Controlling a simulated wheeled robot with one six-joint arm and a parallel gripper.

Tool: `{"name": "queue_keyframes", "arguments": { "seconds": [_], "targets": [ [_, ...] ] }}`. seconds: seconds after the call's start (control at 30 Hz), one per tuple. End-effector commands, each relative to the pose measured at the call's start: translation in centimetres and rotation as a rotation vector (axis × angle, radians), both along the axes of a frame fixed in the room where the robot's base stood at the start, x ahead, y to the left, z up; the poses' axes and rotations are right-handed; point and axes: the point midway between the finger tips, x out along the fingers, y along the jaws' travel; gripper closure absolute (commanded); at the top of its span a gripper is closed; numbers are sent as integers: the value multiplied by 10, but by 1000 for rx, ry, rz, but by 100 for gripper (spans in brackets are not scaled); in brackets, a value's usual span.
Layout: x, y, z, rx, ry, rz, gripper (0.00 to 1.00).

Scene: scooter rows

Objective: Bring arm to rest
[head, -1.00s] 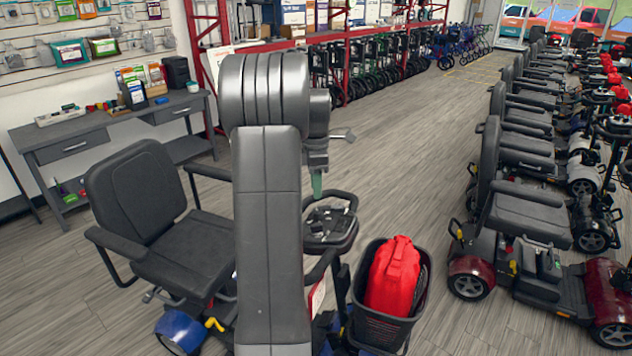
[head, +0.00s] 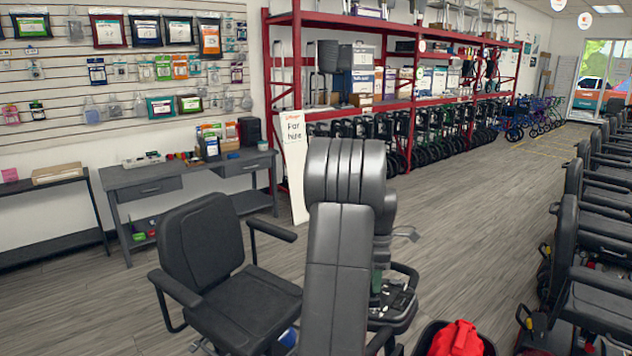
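My arm rises from the bottom edge of the head view, its dark grey upper link upright and a ribbed joint at the top. My gripper (head: 405,235) is mostly hidden behind this joint; only a small grey piece shows on its right side. I cannot see both fingertips or whether it holds anything. A greenish piece shows below the wrist, just above the scooter's tiller (head: 393,303). Whether it touches the tiller I cannot tell.
A scooter with a black seat (head: 225,265) stands close at the left of my arm. A red bag (head: 457,340) sits in its front basket. A grey desk (head: 145,190) is behind. More scooters (head: 590,270) line the right; the aisle between is clear.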

Motion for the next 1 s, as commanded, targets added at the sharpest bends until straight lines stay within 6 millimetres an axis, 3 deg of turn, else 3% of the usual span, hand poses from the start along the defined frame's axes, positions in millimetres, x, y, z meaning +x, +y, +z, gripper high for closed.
{"name": "queue_keyframes", "arguments": {
  "seconds": [0.2, 0.4, 0.83, 1.0],
  "targets": [
    [-4, 0, -40, 0, 4, -1, 64],
    [-5, 0, -61, 0, 2, -1, 64],
    [-6, 0, -66, 0, 0, -4, 64],
    [-4, 0, -58, 0, -2, -1, 64]
  ]
}}
